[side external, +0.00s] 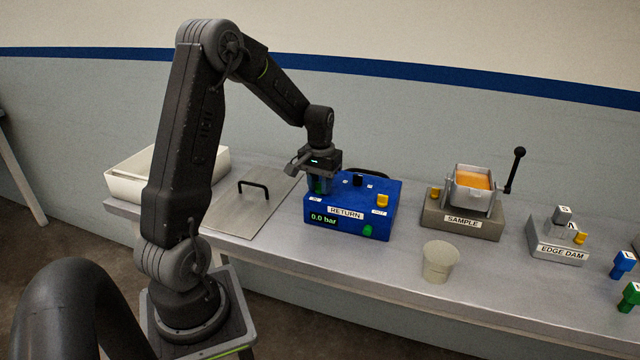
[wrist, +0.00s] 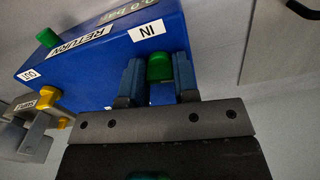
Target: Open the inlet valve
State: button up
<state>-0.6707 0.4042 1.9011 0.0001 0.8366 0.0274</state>
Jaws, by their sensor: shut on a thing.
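The inlet valve's green handle (wrist: 159,68) stands beside the IN label (wrist: 148,30) on the blue RETURN box (side external: 345,225). My gripper (side external: 320,187) is over the left end of this box. In the wrist view its two blue-grey fingers (wrist: 158,76) are on either side of the green handle and shut on it. The fingers mostly hide the handle in the side view. The box's display (side external: 323,219) reads 0.0 bar. A yellow handle (side external: 383,200) stands by the OUT label at the box's right end.
A black knob (side external: 358,180) and a green button (side external: 368,231) are on the box. A SAMPLE unit (side external: 462,222), a cup (side external: 440,262) and an EDGE DAM block (side external: 558,250) stand right.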

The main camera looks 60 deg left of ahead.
jog(key=m, duration=1.2)
jog(key=shift+m, duration=2.1)
jog(key=o, duration=0.9)
notch_tip(320, 180, up, 14)
jog(key=shift+f, duration=0.1)
